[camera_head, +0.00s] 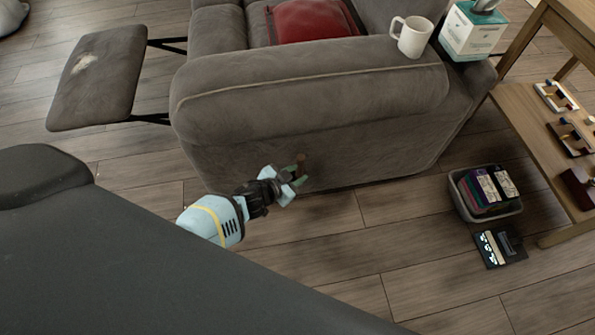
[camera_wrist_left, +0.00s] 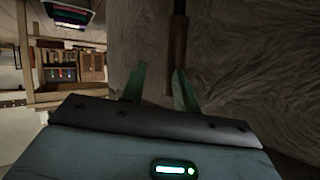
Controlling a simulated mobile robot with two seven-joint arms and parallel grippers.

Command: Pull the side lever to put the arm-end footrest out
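The grey armchair-like sofa (camera_head: 270,100) shows its near arm side to me. The brown side lever (camera_head: 301,158) sits low on that side; in the left wrist view the lever (camera_wrist_left: 178,45) has a dark shaft and a wooden grip. My left gripper (camera_head: 296,180) is at the lever. In the left wrist view its two green fingers (camera_wrist_left: 157,68) are apart, and the right finger overlaps the lever's end. Whether they touch I cannot tell. The padded footrest (camera_head: 105,75) stands out from the seat on dark metal bars at the left. My right gripper is not in view.
A white mug (camera_head: 411,37) and a tissue box (camera_head: 470,32) stand on the sofa arm. A wooden table (camera_head: 540,125) is at the right. A bin of cases (camera_head: 486,192) and a dark flat item (camera_head: 500,246) are on the floor. Floor beside the gripper is clear.

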